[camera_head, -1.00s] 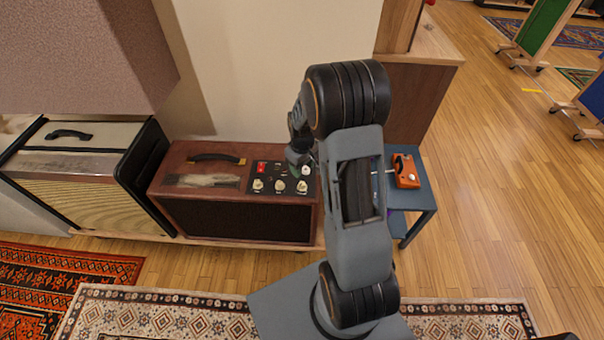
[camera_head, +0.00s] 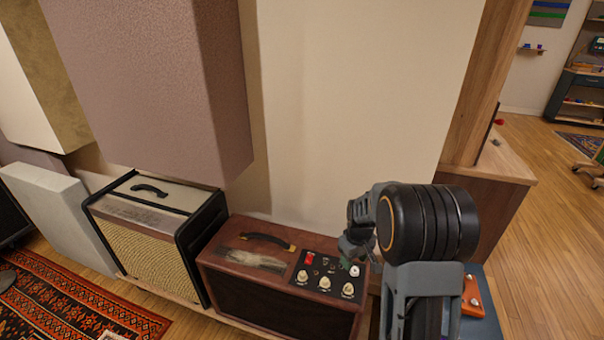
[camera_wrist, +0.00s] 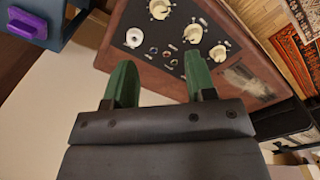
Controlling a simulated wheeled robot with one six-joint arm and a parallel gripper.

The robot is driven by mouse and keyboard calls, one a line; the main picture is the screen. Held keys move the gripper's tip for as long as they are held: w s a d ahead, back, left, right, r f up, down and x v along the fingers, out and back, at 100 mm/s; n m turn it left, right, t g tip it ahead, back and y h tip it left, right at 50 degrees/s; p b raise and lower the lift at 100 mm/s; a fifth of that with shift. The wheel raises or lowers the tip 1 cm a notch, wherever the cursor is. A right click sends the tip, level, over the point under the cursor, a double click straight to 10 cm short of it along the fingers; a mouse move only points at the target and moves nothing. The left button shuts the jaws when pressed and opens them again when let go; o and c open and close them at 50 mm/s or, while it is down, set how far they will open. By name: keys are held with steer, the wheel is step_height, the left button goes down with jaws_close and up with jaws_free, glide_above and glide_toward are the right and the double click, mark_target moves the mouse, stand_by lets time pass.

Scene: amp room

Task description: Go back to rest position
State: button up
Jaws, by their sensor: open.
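My gripper (camera_wrist: 157,82) is open and empty, with its two green fingers apart in the wrist view. In the head view my gripper (camera_head: 347,262) shows small and partly hidden, over the right end of the brown amp (camera_head: 265,300). The amp's black control panel (camera_head: 328,279) has several cream knobs and a red switch. In the wrist view the panel (camera_wrist: 165,45) lies beyond the fingertips. I cannot tell how far the fingers are from it.
A cream and black amp (camera_head: 150,235) stands left of the brown one. An orange pedal (camera_head: 472,297) sits on a small blue table (camera_head: 490,325) at the right, partly behind my arm. A wooden cabinet (camera_head: 485,195) stands behind it. Open wood floor (camera_head: 550,250) lies to the right.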

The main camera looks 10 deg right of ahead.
steer(key=s+a+r+m+t+p, duration=0.1)
steer(key=s+a+r+p, duration=0.2)
steer(key=r, duration=0.7)
steer(key=s+a+r+m+t+p, duration=0.1)
steer(key=s+a+r+p, duration=0.2)
steer(key=s+r+p, duration=0.4)
steer(key=s+a+r+m+t+p, duration=0.1)
steer(key=s+a+r+p, duration=0.2)
steer(key=r, duration=1.2)
steer(key=s+p, duration=0.3)
steer(key=p, duration=0.1)
steer(key=shift+a+r+t, duration=0.15)
steer(key=shift+a+t, duration=0.15)
steer(key=shift+a, duration=0.1)
